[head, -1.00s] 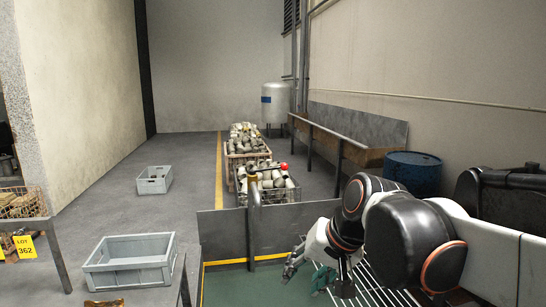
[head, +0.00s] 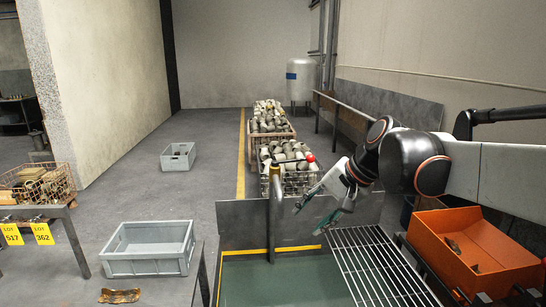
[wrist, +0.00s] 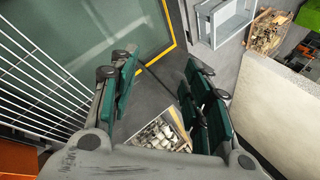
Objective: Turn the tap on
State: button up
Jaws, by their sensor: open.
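An upright grey pipe (head: 274,215) with a bent top stands at the dark panel behind the green surface in the head view. It may be the tap, but I cannot tell. A small red round part (head: 310,157) shows behind and to its right; whether it belongs to the pipe or the crate is unclear. My gripper (head: 309,216) is to the right of the pipe, above the panel, apart from it and empty. In the wrist view my gripper (wrist: 158,72) has its green-padded fingers spread wide, with no tap handle clearly visible between them.
The green surface (head: 275,283) has a yellow edge and a white wire rack (head: 365,260) beside it. An orange bin (head: 470,245) is at right. Wire crates of cylindrical parts (head: 290,172) stand behind the panel.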

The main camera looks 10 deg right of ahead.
jog(key=w+d+r+m+y+p, duration=0.1)
jog(key=w+r+m+y+p, duration=0.2)
jog(key=w, duration=0.6)
jog(key=m+g+y+p, duration=0.1)
jog(key=m+y+p, duration=0.6)
jog(key=m+y, duration=0.15)
send_near(311, 157)
jog(key=shift+n+y, duration=0.45)
jog(key=x, duration=0.3)
jog(key=f+b+x, duration=0.1)
jog(key=x, duration=0.2)
jog(key=w+x, duration=0.1)
jog(key=x, duration=0.3)
jog(key=shift+w+d+f+b, duration=0.1)
jog(key=shift+d+f+b, duration=0.05)
jog(key=shift+f+b, duration=0.25)
jog(key=shift+c, duration=0.3)
grip_shut()
